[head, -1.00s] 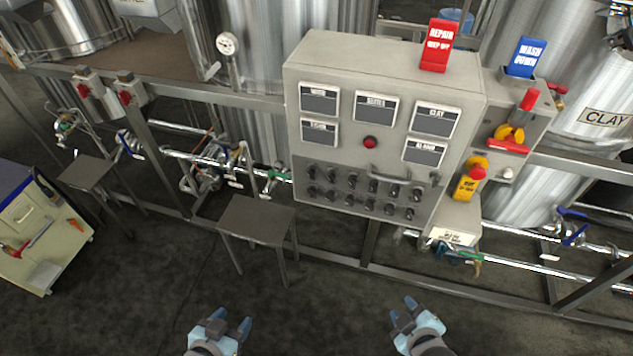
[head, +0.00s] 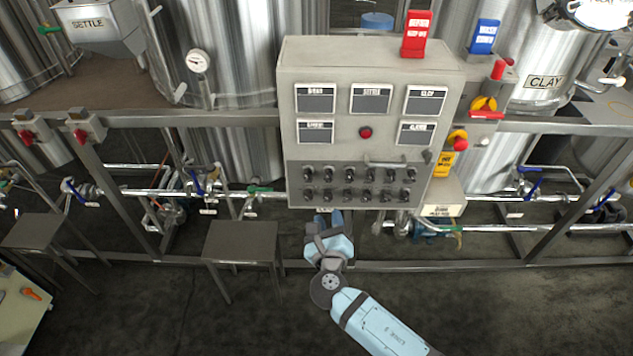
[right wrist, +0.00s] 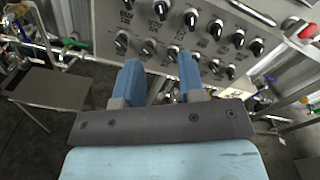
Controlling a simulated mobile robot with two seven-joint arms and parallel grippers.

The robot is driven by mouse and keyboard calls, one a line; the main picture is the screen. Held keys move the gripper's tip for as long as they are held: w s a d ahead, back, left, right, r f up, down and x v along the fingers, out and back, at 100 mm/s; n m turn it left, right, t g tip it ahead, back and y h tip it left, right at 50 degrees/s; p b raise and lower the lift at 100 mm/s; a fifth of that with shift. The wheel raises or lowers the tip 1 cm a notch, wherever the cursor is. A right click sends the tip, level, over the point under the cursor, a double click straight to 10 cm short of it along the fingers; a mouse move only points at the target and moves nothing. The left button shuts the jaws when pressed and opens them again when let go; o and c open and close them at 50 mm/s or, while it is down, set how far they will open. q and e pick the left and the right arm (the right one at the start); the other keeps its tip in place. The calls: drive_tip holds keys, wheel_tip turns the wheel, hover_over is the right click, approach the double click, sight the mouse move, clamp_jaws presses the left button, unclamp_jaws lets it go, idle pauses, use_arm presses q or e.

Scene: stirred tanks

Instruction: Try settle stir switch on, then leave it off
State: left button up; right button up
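The grey control panel (head: 290,120) carries two rows of dark rotary switches (head: 342,174) on its lower band. Their labels are too small to read in the head view and blurred in the right wrist view, so I cannot tell for sure which is the settle stir switch. The switch rows (right wrist: 190,17) also show beyond my fingers in the right wrist view. My right gripper (head: 328,219) is just below the panel's lower edge, pointing up at it. In the right wrist view its two blue fingers (right wrist: 160,82) are apart with nothing between them. My left gripper is out of view.
A tank labelled SETTLE (head: 88,22) stands at upper left, one labelled CLAY (head: 545,82) at right. A horizontal bar handle (head: 385,163) sticks out above the switches. Red (head: 416,35) and blue (head: 483,37) tags stand near the panel top. A small table (head: 240,240) stands at lower left.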

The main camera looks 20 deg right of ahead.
sight(329, 178)
drive_tip(key=p+x, duration=0.1)
drive_tip(key=x, duration=1.2)
drive_tip(key=shift+s+d, duration=0.1)
drive_tip(key=shift+w+d, duration=0.1)
drive_tip(key=shift+w, duration=0.35)
clamp_jaws()
